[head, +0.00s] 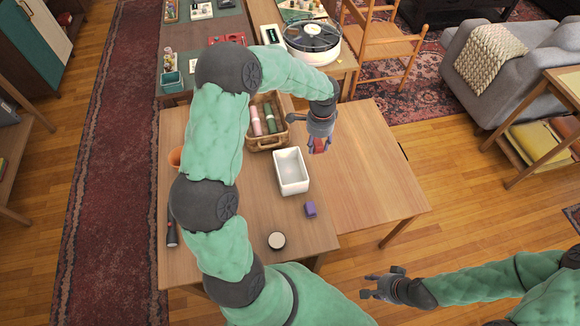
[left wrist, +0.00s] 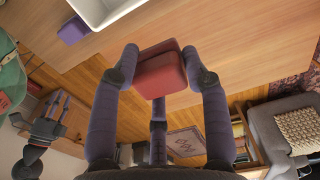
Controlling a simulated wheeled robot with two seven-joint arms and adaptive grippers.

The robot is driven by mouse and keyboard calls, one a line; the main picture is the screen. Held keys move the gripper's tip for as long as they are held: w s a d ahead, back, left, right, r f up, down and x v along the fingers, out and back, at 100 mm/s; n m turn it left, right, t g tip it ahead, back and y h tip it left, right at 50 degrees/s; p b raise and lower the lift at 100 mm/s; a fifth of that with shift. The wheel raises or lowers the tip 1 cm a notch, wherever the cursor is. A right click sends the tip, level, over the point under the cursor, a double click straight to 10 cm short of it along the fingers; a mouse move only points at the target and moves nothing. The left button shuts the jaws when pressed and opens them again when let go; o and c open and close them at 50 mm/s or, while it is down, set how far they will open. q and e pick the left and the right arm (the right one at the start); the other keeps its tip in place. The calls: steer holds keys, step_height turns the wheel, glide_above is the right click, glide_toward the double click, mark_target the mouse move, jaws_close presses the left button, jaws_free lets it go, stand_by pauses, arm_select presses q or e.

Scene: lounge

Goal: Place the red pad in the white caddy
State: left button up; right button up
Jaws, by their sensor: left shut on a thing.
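The red pad (left wrist: 160,72) is a small red block, held between the fingers of my left gripper (left wrist: 163,65) in the left wrist view. In the head view my left gripper (head: 319,146) is shut on the pad above the table, just right of and beyond the white caddy. The white caddy (head: 291,187) is an open rectangular box on the table and looks empty; its edge shows at the top of the left wrist view (left wrist: 97,12). My right gripper (head: 372,287) is in the air beyond the table's near right corner, with its fingers apart and empty.
A wicker basket (head: 271,144) with rolled items is behind the caddy. The right tabletop (head: 375,180) is clear. A turntable (head: 313,38) is farther back.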

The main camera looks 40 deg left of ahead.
arm_select(q)
steer(key=s+a+f+b, duration=0.1)
steer(key=s+a+f, duration=0.1)
steer(key=s+a+f+b, duration=0.1)
steer(key=s+a+f, duration=0.1)
steer(key=f, duration=0.1)
steer(key=s+a+f+b, duration=0.1)
steer(key=s+a+f, duration=0.1)
steer(key=shift+s+f, duration=0.35)
steer(key=shift+a+f+b, duration=0.1)
steer(key=shift+f+b, duration=0.75)
steer(key=shift+f, duration=0.8)
steer(key=shift+s, duration=0.1)
steer(key=shift+f+b, duration=0.3)
steer(key=shift+f, duration=0.2)
steer(key=shift+f, duration=0.1)
steer(key=o, duration=0.9)
